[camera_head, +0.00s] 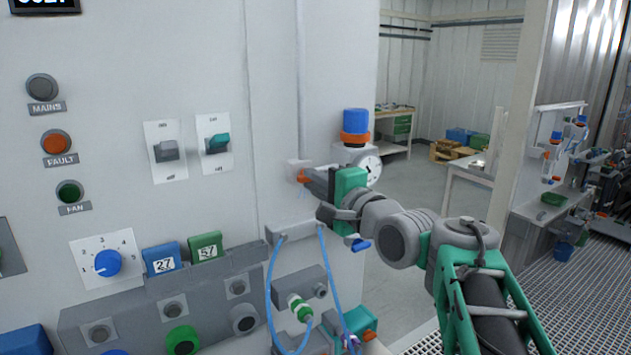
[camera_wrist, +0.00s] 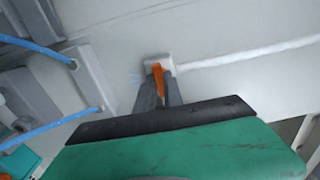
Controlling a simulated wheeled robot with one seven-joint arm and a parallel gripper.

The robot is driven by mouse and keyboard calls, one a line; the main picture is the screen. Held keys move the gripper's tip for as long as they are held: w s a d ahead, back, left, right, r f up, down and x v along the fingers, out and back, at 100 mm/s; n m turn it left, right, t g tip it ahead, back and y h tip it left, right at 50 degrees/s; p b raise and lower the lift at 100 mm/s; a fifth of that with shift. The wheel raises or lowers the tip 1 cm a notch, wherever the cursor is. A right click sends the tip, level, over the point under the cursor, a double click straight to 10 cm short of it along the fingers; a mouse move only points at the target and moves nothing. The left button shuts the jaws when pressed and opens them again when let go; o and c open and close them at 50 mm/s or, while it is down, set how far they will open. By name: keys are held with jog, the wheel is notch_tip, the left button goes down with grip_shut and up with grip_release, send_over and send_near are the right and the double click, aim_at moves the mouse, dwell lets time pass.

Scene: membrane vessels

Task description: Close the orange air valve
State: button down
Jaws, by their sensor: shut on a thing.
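The orange air valve (camera_head: 302,176) has a small orange handle on a pale block fixed to the grey cabinet wall, right of centre. In the wrist view the orange handle (camera_wrist: 158,80) lies between my two grey fingers, and the pale valve body (camera_wrist: 157,62) shows behind it. My gripper (camera_head: 306,178) reaches the valve from the right and is shut on the handle. In the wrist view my gripper (camera_wrist: 160,92) has its fingers on both sides of the handle. The fingers hide part of the handle.
Blue hoses (camera_head: 271,285) hang from a grey bracket below the valve. A white pipe (camera_wrist: 250,52) runs from the valve along the wall. A vessel with an orange collar (camera_head: 354,139), blue cap and gauge (camera_head: 372,169) stands right behind my gripper. Switches (camera_head: 167,152) are left.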

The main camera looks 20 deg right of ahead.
jog(key=c, duration=1.5)
grip_release()
jog(key=shift+o, duration=0.2)
jog(key=b+v, duration=0.2)
jog(key=v, duration=0.5)
jog(key=shift+s, duration=0.4)
jog(key=shift+d, duration=0.15)
